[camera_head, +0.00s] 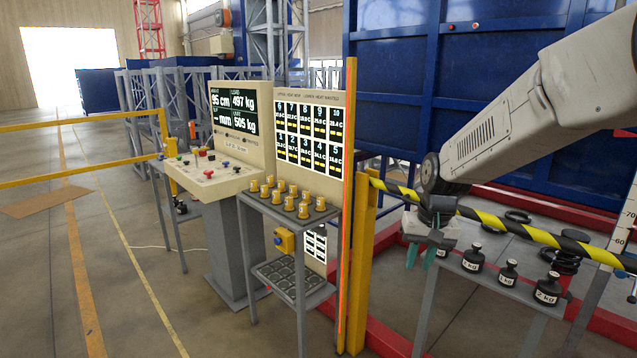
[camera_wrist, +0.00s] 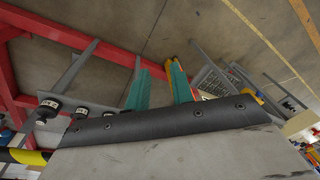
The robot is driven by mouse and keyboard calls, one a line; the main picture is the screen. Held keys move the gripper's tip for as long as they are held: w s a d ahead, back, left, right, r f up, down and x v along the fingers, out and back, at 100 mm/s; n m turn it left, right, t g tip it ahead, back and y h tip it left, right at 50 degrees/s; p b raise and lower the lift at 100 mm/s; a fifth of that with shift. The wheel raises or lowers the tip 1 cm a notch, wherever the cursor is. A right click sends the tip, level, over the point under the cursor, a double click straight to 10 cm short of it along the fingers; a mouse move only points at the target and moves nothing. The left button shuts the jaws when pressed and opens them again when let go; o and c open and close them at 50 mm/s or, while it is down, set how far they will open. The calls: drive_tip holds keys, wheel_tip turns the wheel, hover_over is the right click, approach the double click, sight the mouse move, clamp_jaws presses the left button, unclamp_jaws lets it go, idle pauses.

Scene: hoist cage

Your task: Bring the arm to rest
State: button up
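My arm (camera_head: 530,110) reaches in from the upper right of the head view and bends down at the wrist. My gripper (camera_head: 421,257) points downward beside the black-and-yellow striped bar, left of the black weights. Its two teal fingers stand apart with nothing seen between them. In the wrist view the gripper (camera_wrist: 160,78) also shows both fingers apart, with floor visible between them. The tips hold no object.
The striped bar (camera_head: 510,228) passes close by my wrist. Black weights (camera_head: 473,257) stand on a grey shelf (camera_head: 490,277) at right. A yellow post (camera_head: 360,265), a table of brass-coloured cylinders (camera_head: 289,202) and a control console (camera_head: 212,178) are to the left. Open floor lies at far left.

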drive_tip(key=s+d+r, duration=0.1)
drive_tip(key=s+r, duration=0.2)
drive_tip(key=s, duration=0.8)
drive_tip(key=s+d+r, duration=0.1)
drive_tip(key=s+r, duration=0.1)
drive_tip(key=s, duration=0.9)
drive_tip(key=s+d+r+n+h, duration=0.1)
drive_tip(key=s+d+r, duration=0.1)
drive_tip(key=s, duration=0.9)
drive_tip(key=shift+s+r, duration=0.3)
drive_tip(key=shift+r, duration=0.55)
drive_tip(key=shift+d, duration=0.1)
